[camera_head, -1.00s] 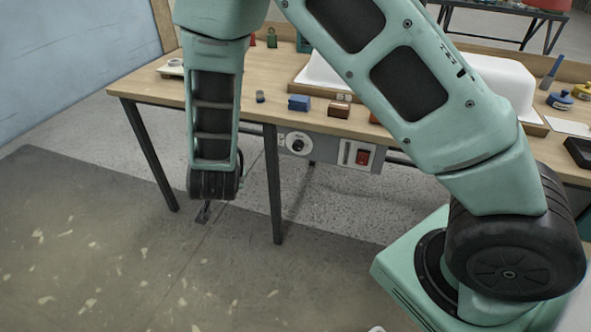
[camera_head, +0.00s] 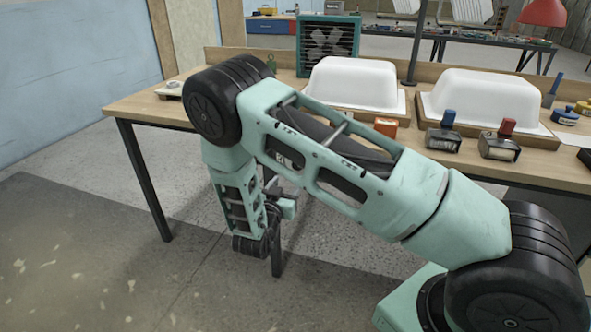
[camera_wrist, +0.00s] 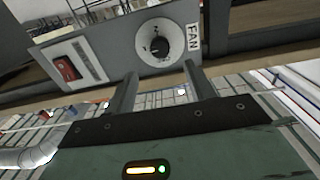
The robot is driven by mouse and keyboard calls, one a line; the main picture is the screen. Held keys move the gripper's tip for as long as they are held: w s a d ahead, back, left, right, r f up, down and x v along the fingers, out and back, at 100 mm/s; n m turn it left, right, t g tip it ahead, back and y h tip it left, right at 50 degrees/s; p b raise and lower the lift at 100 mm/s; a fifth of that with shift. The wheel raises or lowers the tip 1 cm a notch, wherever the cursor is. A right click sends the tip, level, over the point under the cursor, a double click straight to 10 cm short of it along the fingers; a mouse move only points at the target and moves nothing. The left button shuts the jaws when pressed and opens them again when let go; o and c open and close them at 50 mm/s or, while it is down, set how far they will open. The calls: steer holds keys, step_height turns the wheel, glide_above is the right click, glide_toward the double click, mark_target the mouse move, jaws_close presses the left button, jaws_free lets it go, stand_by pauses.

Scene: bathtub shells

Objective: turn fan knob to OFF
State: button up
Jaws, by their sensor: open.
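The fan knob (camera_wrist: 161,47) is a black knob on a round white dial, beside a vertical "FAN" label (camera_wrist: 194,41) on a grey panel (camera_wrist: 110,48). I cannot read its setting for certain. My gripper (camera_wrist: 160,70) is open and empty in the wrist view, its two fingers pointing at the dial, one toward each side of it and apart from the knob. In the head view my gripper (camera_head: 287,206) is small, near the table's front edge, and my arm hides the panel. A teal box fan (camera_head: 327,47) stands at the back of the table.
A red rocker switch (camera_wrist: 67,68) sits on the same panel. The wooden table (camera_head: 150,108) holds two white shells (camera_head: 352,83) (camera_head: 487,97), an orange block (camera_head: 386,127) and stamp-like tools (camera_head: 443,137) (camera_head: 499,145). A dark table leg (camera_head: 146,185) stands at left; floor in front is clear.

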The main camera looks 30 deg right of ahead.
steer(key=x, duration=0.9)
steer(key=shift+w+d, duration=0.1)
steer(key=shift+c, duration=0.3)
steer(key=c, duration=0.9)
